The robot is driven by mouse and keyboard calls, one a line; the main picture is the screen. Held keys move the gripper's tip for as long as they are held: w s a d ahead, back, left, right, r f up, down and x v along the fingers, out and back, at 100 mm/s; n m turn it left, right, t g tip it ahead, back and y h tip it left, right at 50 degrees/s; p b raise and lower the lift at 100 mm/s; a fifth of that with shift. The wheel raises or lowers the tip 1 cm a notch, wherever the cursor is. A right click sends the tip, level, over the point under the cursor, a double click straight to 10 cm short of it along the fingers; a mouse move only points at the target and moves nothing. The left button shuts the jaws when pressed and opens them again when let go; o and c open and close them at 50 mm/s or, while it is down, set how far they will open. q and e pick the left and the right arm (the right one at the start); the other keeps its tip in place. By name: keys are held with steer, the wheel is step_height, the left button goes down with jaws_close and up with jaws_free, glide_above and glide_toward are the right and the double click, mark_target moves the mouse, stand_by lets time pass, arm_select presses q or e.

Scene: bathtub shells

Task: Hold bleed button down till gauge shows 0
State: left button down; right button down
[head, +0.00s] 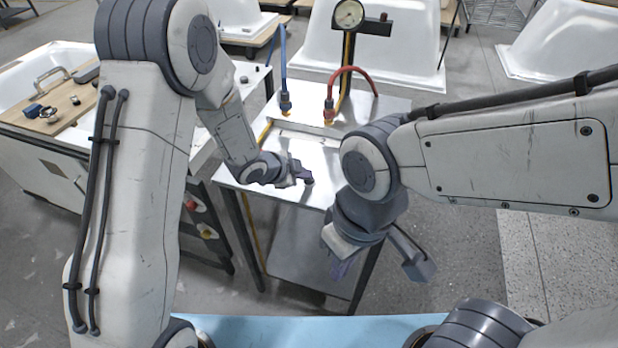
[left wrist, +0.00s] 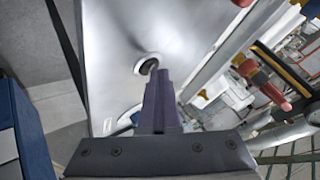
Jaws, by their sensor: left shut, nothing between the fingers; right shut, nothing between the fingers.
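The bleed button (head: 308,182) is a small dark round button on the shiny metal table top. In the left wrist view the button (left wrist: 146,65) is dark within a pale ring. My left gripper (head: 303,174) is shut and empty, its purple fingertips right at the button. In the left wrist view the fingertips (left wrist: 161,74) overlap the button's lower right edge; I cannot tell whether they press it. The round gauge (head: 349,14) has a pale face on a post behind the table; its reading is too small to tell. My right gripper (head: 345,268) is shut and empty, low in front of the table.
The metal table (head: 262,178) carries a blue hose (head: 283,60) and a red hose (head: 352,70) at its back. White bathtub shells (head: 415,45) stand behind. The floor at right is clear.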

mark_target(305, 181)
stand_by(0.8)
arm_select(q)
steer(key=shift+r+p, duration=0.75)
steer(key=shift+r, duration=0.05)
step_height(305, 181, up, 5)
steer(key=p, duration=0.4)
steer(key=shift+r, duration=0.1)
